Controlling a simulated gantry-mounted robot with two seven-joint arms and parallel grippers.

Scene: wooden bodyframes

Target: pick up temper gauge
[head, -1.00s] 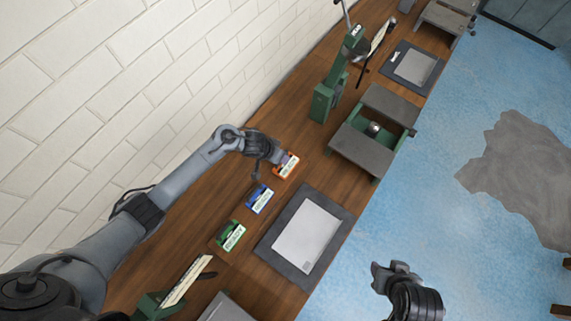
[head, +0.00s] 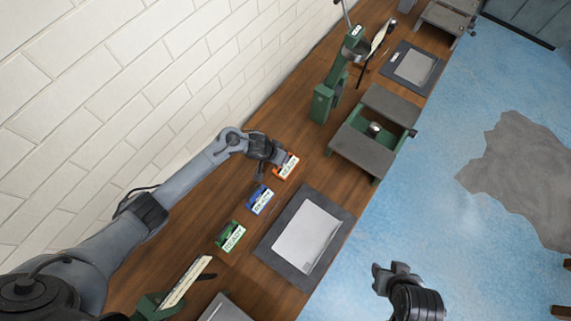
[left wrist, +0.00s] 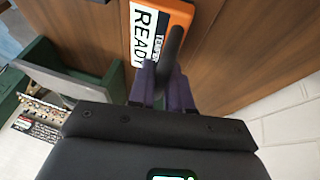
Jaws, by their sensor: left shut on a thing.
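The orange gauge (head: 287,166) with a white label stands on the wooden bench, farthest of three similar boxes in a row. In the left wrist view the orange gauge (left wrist: 163,17) shows "READY" and a partly covered smaller word. My left gripper (head: 278,157) is at its wall side. In the wrist view the purple fingers of the left gripper (left wrist: 166,82) are shut on its dark handle. I cannot tell whether the gauge has left the bench. My right gripper (head: 390,269) is empty over the blue floor, its fingers apart.
A blue box (head: 261,200) and a green box (head: 230,236) stand nearer in the row. A grey mat (head: 272,241) with a white sheet lies to their right. A green press (head: 325,100) and a grey-topped fixture (head: 355,148) stand beyond. The brick wall (head: 130,90) borders the bench.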

